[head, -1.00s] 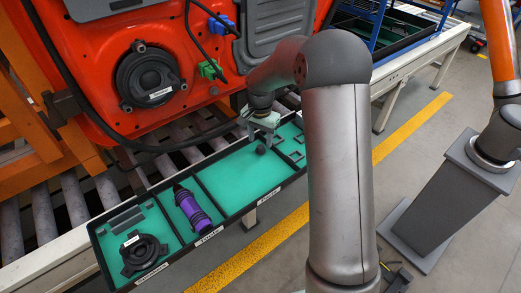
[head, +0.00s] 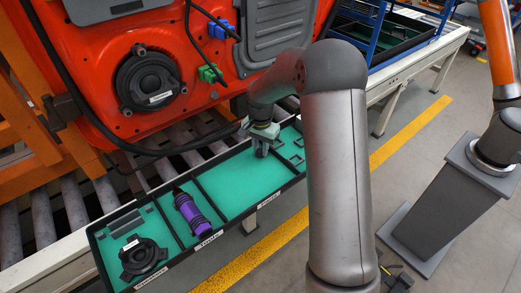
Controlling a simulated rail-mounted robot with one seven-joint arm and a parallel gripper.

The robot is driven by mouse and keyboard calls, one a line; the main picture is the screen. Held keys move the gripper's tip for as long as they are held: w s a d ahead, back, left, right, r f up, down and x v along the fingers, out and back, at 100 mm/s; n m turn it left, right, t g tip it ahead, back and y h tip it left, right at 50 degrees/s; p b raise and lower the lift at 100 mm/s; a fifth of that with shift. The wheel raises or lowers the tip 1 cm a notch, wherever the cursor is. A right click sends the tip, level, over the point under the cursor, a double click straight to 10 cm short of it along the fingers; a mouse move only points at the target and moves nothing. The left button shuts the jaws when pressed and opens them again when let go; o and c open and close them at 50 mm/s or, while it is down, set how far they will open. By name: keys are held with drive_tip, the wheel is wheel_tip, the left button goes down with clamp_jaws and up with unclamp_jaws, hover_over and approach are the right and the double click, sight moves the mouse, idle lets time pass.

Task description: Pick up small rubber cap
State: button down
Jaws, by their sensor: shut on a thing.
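The small rubber cap (head: 261,152) is a dark, small piece in the right part of the green-lined tray (head: 230,197). My gripper (head: 262,150) points down over that compartment, with its fingers around the cap and shut on it. The fingers hide much of the cap. I cannot tell whether the cap still touches the tray floor.
The tray also holds a purple tool (head: 191,213) and a black round speaker (head: 141,257). Small grey pieces lie at its right end. An orange-red door panel (head: 110,60) hangs close behind my gripper. A roller conveyor (head: 75,215) runs behind the tray.

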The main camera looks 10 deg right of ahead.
drive_tip(key=shift+r, duration=0.7)
drive_tip(key=s+d+r, duration=0.1)
drive_tip(key=s+r, duration=1)
drive_tip(key=s, duration=0.3)
drive_tip(key=shift+d+r, duration=0.2)
drive_tip(key=shift+r, duration=0.05)
